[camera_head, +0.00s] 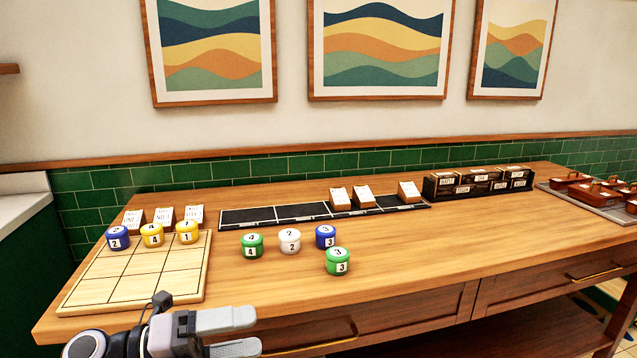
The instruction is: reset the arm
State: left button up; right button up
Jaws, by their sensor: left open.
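My left gripper (236,334) comes in at the bottom left, in front of the table's front edge. Its two grey fingers point right and are apart, with nothing between them. It is near the front right corner of a light wooden grid board (96,283). In the board's back row stand a blue numbered pot (118,239) and two yellow numbered pots (152,235). My right gripper is not in view.
A green pot (252,246), a white pot (290,241), a blue pot (325,237) and another green pot (337,262) stand on the wooden table (430,255). Behind them lies a black strip (275,214) with cards. A dark rack (430,188) stands farther right. The table's middle right is clear.

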pick_arm(q)
jog(key=s+a+f+n+t+y+p, duration=0.1)
jog(key=a+f+n+t+y, duration=0.35)
jog(key=n, duration=0.85)
jog(key=s+a+f+n+t+y+p, duration=0.1)
jog(key=s+a+f+n+t+y, duration=0.1)
jog(key=f+n+t+y, duration=0.85)
jog(key=s+a+f+n+g, duration=0.2)
jog(key=s+f+n+g, duration=0.7)
jog(key=s+f, duration=0.3)
jog(key=shift+s+a+f+n+y, duration=0.3)
jog(key=shift+s+f+n, duration=0.05)
jog(key=shift+s+n, duration=0.45)
